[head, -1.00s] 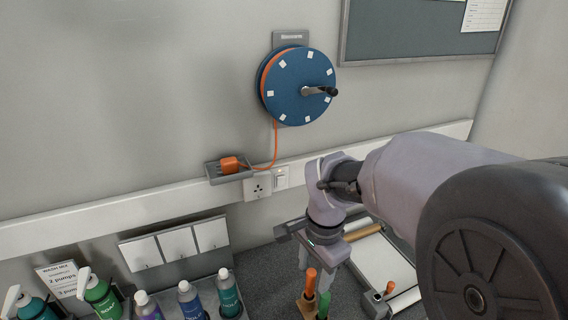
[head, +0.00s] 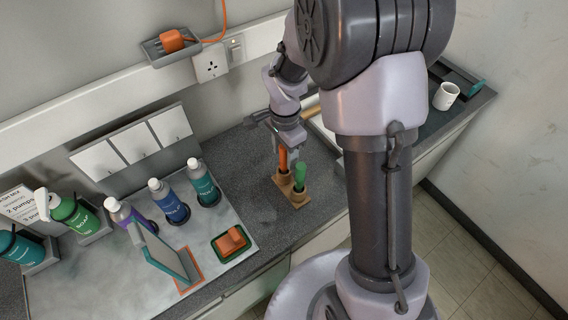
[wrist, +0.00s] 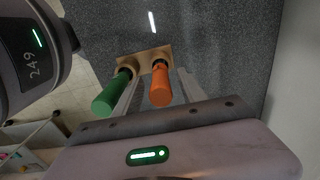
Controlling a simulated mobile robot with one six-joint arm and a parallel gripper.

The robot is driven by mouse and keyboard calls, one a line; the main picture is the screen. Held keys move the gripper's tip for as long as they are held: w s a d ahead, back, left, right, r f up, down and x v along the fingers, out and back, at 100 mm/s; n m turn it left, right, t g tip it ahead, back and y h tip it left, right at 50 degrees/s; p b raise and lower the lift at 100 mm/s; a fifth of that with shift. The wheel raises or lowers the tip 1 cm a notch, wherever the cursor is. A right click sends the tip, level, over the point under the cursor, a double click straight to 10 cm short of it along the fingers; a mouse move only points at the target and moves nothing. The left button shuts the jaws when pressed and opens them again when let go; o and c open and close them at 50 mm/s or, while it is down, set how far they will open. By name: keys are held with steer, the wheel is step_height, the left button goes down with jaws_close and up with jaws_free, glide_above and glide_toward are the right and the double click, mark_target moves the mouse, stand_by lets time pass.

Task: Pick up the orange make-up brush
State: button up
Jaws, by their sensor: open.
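The orange make-up brush (head: 283,160) stands handle-up in a small wooden holder (head: 300,204). The green make-up brush (head: 300,176) stands beside it in the same holder. My gripper (head: 287,148) is open, above the holder, with its fingers around the orange handle. In the wrist view, the orange brush (wrist: 160,86) shows between the two fingers of my gripper (wrist: 158,78), and the green brush (wrist: 112,92) lies outside them on the left. I cannot tell whether either finger touches a handle. The lower ends of both brushes are hidden in the holder (wrist: 142,56).
Several bottles, such as a teal one (head: 204,182), stand to the left on a pale mat. A tilted mirror (head: 160,254) and an orange block on a green tray (head: 231,256) are in front of them. A white mug (head: 446,96) stands at the right. Bare dark counter surrounds the holder.

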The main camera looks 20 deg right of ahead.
step_height(320, 180, down, 2)
steer(key=shift+w+f, duration=0.1)
steer(key=shift+f, duration=0.15)
steer(key=shift+r, duration=0.1)
steer(key=shift+c, duration=1.1)
jaws_close()
steer(key=shift+r, duration=0.15)
